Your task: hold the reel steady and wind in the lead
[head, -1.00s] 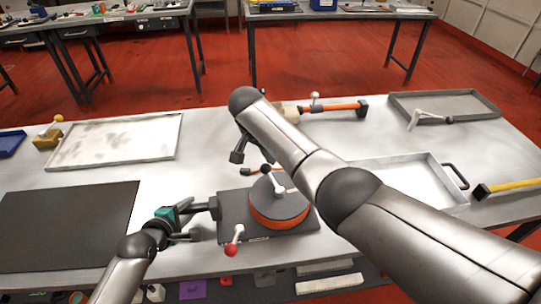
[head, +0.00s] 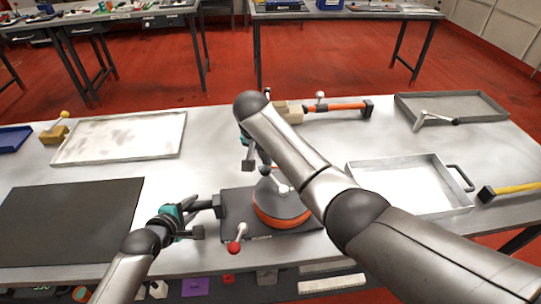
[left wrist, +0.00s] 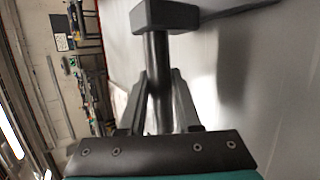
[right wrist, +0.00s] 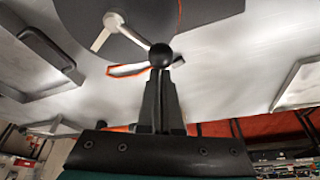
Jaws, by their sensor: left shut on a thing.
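The reel is a grey disc with an orange rim (head: 283,217) on a dark base plate (head: 232,218) near the table's front edge. A dark bar ending in a block (head: 217,206) sticks out left of the base; it also shows in the left wrist view (left wrist: 158,75). My left gripper (head: 200,207) is shut on this bar. A pale crank with a black ball knob (right wrist: 160,55) sits on the reel. My right gripper (right wrist: 160,85) is at the knob, its fingers close together; whether they grip is unclear. I cannot make out the lead clearly.
A red-balled lever (head: 235,246) stands at the base's front left. A dark mat (head: 70,220) lies left. A pale tray (head: 120,135), a handled tray (head: 410,185) and an orange-shafted tool (head: 335,107) surround the reel. My right arm crosses over the table.

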